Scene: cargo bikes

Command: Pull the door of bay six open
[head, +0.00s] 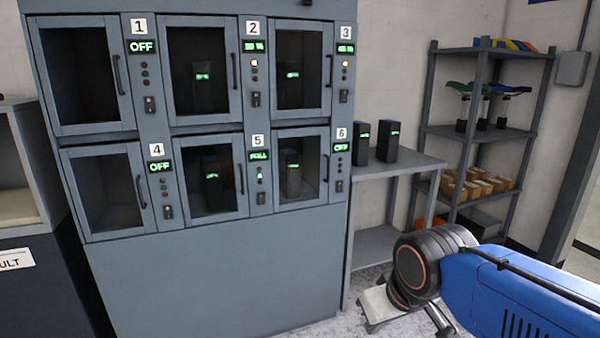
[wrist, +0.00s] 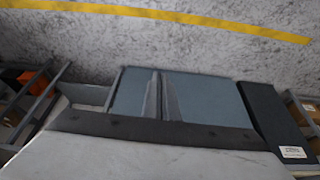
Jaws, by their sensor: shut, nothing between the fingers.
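The door of bay six (head: 302,132) is the lower right glass door of the grey cabinet, and it looks closed. Its dark vertical handle (head: 325,165) is on the door's right side. A battery with a green light (head: 293,178) shows behind the glass. The panel beside it carries the label 6 (head: 341,133) and a green display that seems to read OFF. My gripper (head: 378,308) is low and right of the cabinet, apart from the door, and partly hidden by my wrist. In the wrist view its fingers (wrist: 160,90) are together and empty, before the blue-grey cabinet front.
Other closed bay doors (head: 200,125) fill the cabinet. To its right stand a grey table (head: 410,163) with two dark batteries and a shelf rack (head: 476,135). A dark unit with a white label (head: 14,259) is at left. The wrist view shows open floor with a yellow line (wrist: 165,15).

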